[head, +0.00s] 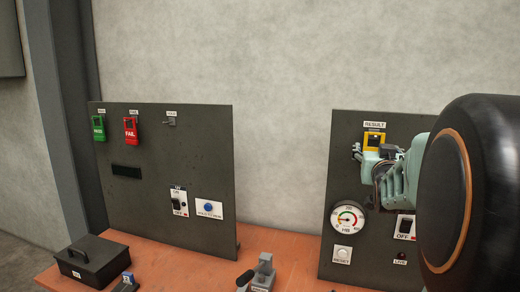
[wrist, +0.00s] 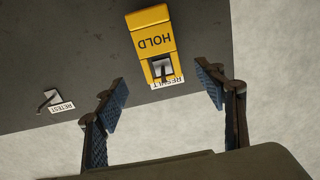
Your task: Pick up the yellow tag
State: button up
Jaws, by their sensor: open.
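The yellow tag (head: 374,138) hangs at the top of the right dark panel, under the RESULT label. In the wrist view the tag (wrist: 152,38) appears upside down with the word HOLD and a square opening, where a grey hook shows. My gripper (wrist: 163,80) is open and empty, its blue-padded fingers apart to the left and right of the tag's opening end. The fingertips do not touch the tag in the wrist view. In the head view my gripper (head: 372,154) overlaps the tag's lower part, and my arm hides part of the panel.
An empty hook with a RETEST label (wrist: 50,102) stands left in the wrist view. The left panel (head: 150,190) carries a green tag (head: 98,128) and a red FAIL tag (head: 131,131). A gauge (head: 349,219) sits below my gripper. A black box (head: 90,262) stands on the orange table.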

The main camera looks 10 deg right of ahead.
aim_at(373, 139)
jog(key=shift+r+p+x, duration=0.2)
jog(key=shift+p+x, duration=1)
jog(key=shift+x, duration=2.95)
jog(key=shift+c, duration=0.5)
jog(key=c, duration=1.1)
